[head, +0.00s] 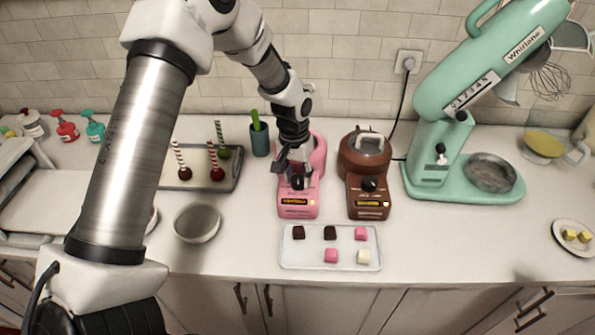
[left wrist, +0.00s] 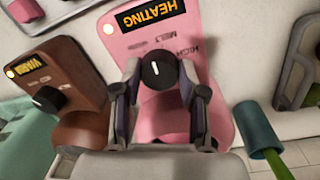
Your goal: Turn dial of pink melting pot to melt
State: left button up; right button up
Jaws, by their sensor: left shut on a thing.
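The pink melting pot (head: 297,204) stands on the counter near the middle, its dial side toward me. In the left wrist view the pink pot (left wrist: 165,118) has a lit display (left wrist: 148,13) reading HEATING and the printed words MELT and HIGH. Its black dial (left wrist: 158,70) has a white mark, roughly upright in that view. My left gripper (left wrist: 158,82) comes down over the pot, with its fingers on either side of the dial, shut on it. In the head view my left gripper (head: 296,172) covers part of the pot. My right gripper is not in view.
A brown melting pot (head: 368,195) stands close to the right. A white tray (head: 288,258) with several small pieces lies in front. A grey bowl (head: 197,223), cake pops on a tray, and a green cup (head: 260,138) are left. A mint mixer (head: 432,150) stands right.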

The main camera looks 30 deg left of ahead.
pick_arm(q)
jog(key=shift+f+m+p, duration=0.1)
jog(key=shift+m+p, duration=0.4)
jog(key=shift+m, duration=1.7)
jog(key=o, duration=0.9)
jog(key=shift+o, duration=1.3)
jog(key=shift+w+f, duration=0.1)
jog(key=shift+w, duration=0.15)
